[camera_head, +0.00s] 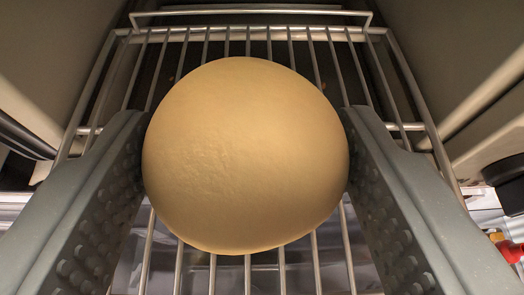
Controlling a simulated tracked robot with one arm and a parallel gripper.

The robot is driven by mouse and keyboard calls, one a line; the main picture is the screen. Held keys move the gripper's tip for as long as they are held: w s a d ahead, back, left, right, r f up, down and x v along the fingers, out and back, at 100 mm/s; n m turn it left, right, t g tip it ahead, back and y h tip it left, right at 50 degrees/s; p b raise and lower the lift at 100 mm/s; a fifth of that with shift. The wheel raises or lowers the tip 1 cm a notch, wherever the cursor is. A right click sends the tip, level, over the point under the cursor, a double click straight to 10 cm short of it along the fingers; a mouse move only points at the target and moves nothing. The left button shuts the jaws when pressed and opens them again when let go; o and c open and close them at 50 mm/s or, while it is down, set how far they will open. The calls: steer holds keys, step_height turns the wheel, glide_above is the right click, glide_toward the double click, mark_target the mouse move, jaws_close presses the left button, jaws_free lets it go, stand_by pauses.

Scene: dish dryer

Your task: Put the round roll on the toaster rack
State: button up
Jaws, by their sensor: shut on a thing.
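The round roll (245,155) is smooth and tan and fills the middle of the head camera view. My gripper (247,140) is shut on it, with one grey finger pressed on its left side and the other on its right. The toaster rack (250,33) is a metal wire rack with parallel bars and a raised rail at its far end. It lies behind and beneath the roll in the picture. I cannot tell whether the roll touches the bars, as its underside is hidden.
Grey-beige walls stand on the left (60,60) and right (440,45) of the rack. A black knob-like part (505,172) sits at the right edge. A small red and yellow object (510,250) shows at the lower right. Bare bars show around the roll.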

mark_target(254, 206)
steer(key=shift+w, duration=0.25)
steer(key=shift+d+f, duration=0.1)
steer(key=shift+f, duration=1.6)
steer(key=shift+f, duration=0.15)
steer(key=o, duration=1)
steer(key=shift+b+v, duration=0.65)
steer(key=shift+v, duration=5.4)
